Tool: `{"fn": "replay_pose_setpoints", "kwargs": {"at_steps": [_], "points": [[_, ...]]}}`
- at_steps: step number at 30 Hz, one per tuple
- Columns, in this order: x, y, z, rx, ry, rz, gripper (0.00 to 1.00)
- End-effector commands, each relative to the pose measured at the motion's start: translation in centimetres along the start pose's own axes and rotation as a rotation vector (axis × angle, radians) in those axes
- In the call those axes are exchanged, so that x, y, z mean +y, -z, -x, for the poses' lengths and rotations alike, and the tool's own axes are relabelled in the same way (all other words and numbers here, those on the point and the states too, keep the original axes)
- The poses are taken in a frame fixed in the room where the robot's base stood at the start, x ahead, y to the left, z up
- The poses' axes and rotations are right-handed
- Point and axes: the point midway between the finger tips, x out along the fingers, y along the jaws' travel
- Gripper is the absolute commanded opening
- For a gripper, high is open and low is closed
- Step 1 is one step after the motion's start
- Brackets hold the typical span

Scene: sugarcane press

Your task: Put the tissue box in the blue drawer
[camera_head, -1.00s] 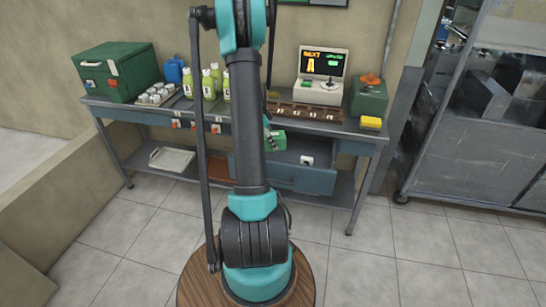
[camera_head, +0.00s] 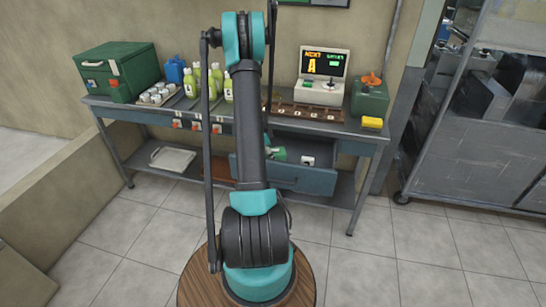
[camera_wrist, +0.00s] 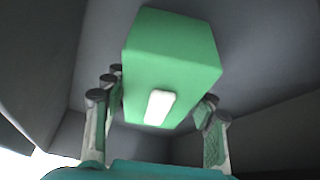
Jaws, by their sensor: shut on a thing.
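The tissue box is a green box with a white tissue slot. It shows between my fingers in the wrist view (camera_wrist: 180,60), and a small part shows behind my arm in the head view (camera_head: 278,153). My gripper (camera_wrist: 160,112) has a finger on each side of the box and is shut on it. The blue drawer (camera_head: 290,177) is pulled out under the table. Grey walls surround the box in the wrist view, and the box is at or inside the drawer opening. I cannot tell whether it touches the drawer floor. My arm hides part of the drawer.
The drawer sits under a grey workbench (camera_head: 350,128). On the bench are a green cabinet (camera_head: 118,70), several yellow-green bottles (camera_head: 216,80), a small computer (camera_head: 322,78), a green canister (camera_head: 370,97) and a yellow block (camera_head: 372,122). A white tray (camera_head: 173,159) lies on the lower shelf.

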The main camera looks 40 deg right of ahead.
Motion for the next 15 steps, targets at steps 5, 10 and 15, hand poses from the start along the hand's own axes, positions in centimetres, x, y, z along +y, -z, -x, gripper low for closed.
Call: {"fn": "replay_pose_setpoints", "kwargs": {"at_steps": [5, 10, 15], "points": [[-0.01, -0.06, -0.15, 0.000, 0.000, 0.000, 0.67], [-0.01, -0.06, -0.14, 0.000, 0.000, 0.000, 0.77], [-0.01, -0.05, -0.13, 0.000, 0.000, 0.000, 0.77]]}}
